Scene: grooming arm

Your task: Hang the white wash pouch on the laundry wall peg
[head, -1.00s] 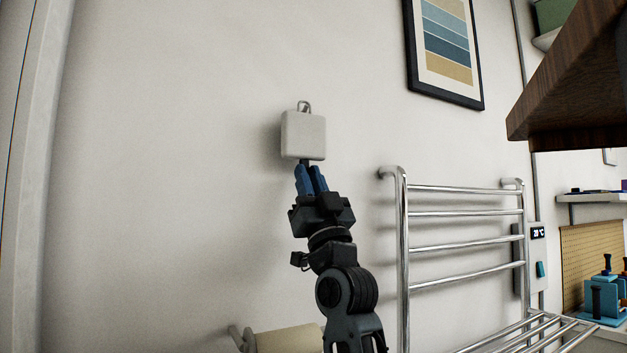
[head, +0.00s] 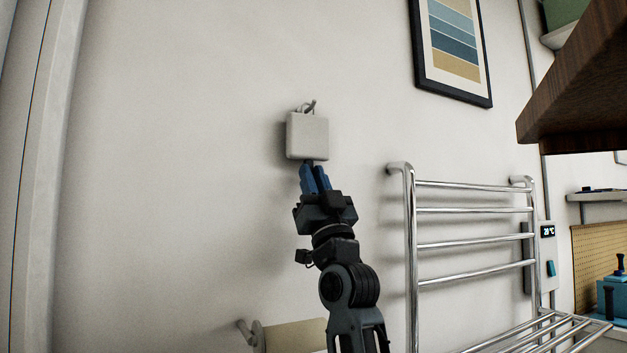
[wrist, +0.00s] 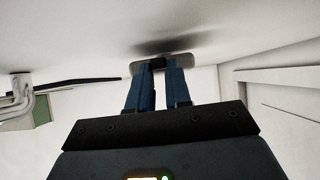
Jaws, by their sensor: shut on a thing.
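The white wash pouch (head: 307,137) is a small square block in the head view, upright against or very near the wall. A small metal loop or hook (head: 306,107) shows at its top; I cannot tell loop from peg there, or whether the loop is over the peg. My gripper (head: 314,172) is just below the pouch, its blue fingers pointing up and shut on a dark tab at the pouch's underside. In the wrist view my gripper (wrist: 157,68) reaches to the pouch's edge (wrist: 185,59), with the dark tab (wrist: 158,64) between the fingertips.
A chrome towel rack (head: 468,212) is on the wall to the right. A framed striped picture (head: 452,50) hangs above it. A dark wooden slab (head: 590,90) juts in at upper right. A paper roll (head: 290,337) is low on the wall. The wall to the left is bare.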

